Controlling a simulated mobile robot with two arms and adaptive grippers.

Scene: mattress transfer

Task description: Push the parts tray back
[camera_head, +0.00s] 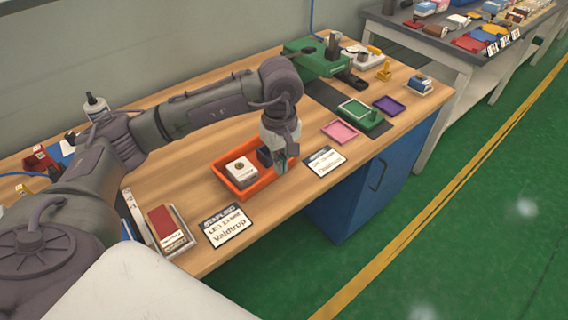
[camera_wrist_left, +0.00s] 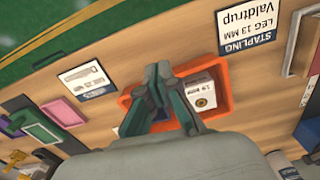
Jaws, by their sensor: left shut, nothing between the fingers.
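The orange parts tray (camera_head: 258,188) sits on the wooden table near its front edge, with a white box (camera_head: 241,171) in its left part. My left gripper (camera_head: 281,164) points down at the tray's right end and hides part of it. Its fingers are shut with nothing between them. In the left wrist view the fingers (camera_wrist_left: 158,82) reach across the orange tray (camera_wrist_left: 226,100), their tips near its front rim, beside the white box (camera_wrist_left: 203,93). I cannot tell whether they touch the tray. My right gripper is not in view.
A label card (camera_head: 325,161) lies right of the tray and a Valdtrup card (camera_head: 227,225) lies left of it. A pink tray (camera_head: 340,131) and a green tray (camera_head: 355,112) are further right. Bare wood shows behind the orange tray.

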